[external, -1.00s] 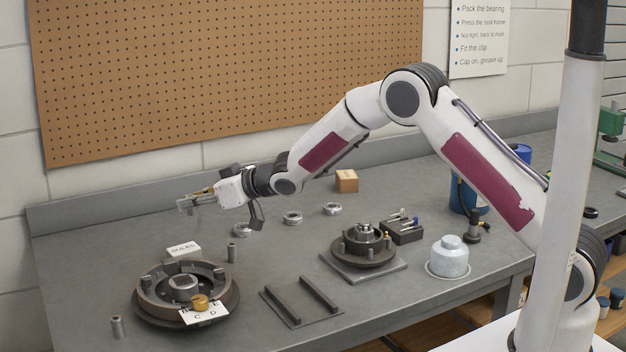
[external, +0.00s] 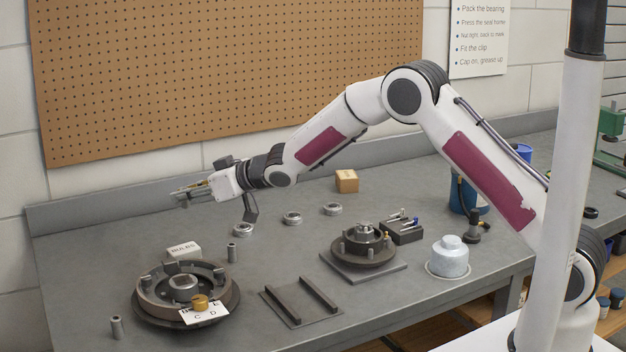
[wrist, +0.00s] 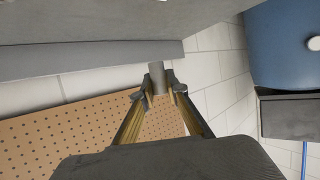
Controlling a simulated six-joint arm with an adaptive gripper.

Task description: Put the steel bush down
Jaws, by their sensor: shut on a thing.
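The steel bush (wrist: 157,76) is a small grey cylinder between my fingertips in the wrist view. My gripper (wrist: 160,88) is shut on it. In the external view my gripper (external: 183,195) points left, held in the air above the back left of the bench. The bush is too small there to make out clearly at the fingertips.
On the grey bench (external: 90,235), a brake drum assembly (external: 150,296) with a lettered card (external: 205,314) stands below my gripper. Two similar grey cylinders stand at its left (external: 117,327) and behind it (external: 232,252). A "RULES" block (external: 184,251) is nearby. The back left bench is clear.

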